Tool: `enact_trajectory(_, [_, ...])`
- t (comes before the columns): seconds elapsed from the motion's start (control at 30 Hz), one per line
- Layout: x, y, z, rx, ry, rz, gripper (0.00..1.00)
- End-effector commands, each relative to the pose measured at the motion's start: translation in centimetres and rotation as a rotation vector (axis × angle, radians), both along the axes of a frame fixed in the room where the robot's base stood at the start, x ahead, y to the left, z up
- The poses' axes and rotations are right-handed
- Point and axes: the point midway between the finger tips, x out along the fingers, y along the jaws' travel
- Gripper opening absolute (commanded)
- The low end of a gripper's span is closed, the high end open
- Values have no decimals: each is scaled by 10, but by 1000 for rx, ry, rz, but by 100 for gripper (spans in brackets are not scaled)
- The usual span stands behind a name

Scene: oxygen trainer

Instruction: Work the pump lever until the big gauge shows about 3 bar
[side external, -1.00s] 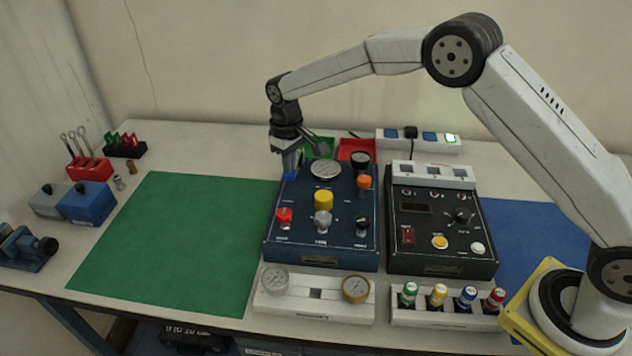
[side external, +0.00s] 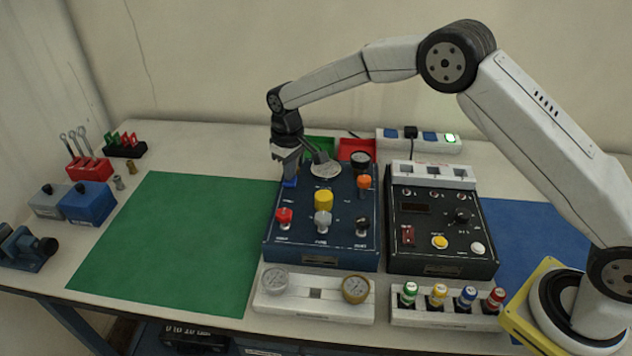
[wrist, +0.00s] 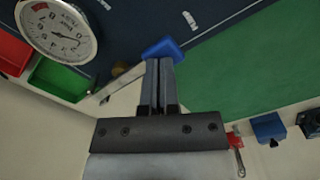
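The big gauge (side external: 324,171) is a round white dial at the back of the dark blue panel (side external: 300,245). It also shows in the wrist view (wrist: 57,30), upside down, and I cannot read its value surely. The pump lever is a metal bar with a blue handle (wrist: 163,48), at the panel's back left edge; the handle also shows in the side view (side external: 289,182). My gripper (wrist: 160,62) has its two fingers together, with only a thin line between them. The fingertips are at the blue handle, seemingly on top of it; exact contact is hidden.
Red, yellow, grey, black and orange knobs stand up from the blue panel. A black panel (side external: 440,265) stands to its right. A green mat (side external: 170,240) to the left is clear. Green and red trays (side external: 355,149) lie behind.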

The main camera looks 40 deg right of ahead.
Motion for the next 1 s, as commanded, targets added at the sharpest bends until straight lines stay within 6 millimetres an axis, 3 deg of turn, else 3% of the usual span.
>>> enact_trajectory(0.6, [0, 1, 32, 1, 0, 1, 0])
enact_trajectory(1.0, [0, 0, 35, 1, 0, 0, 0])
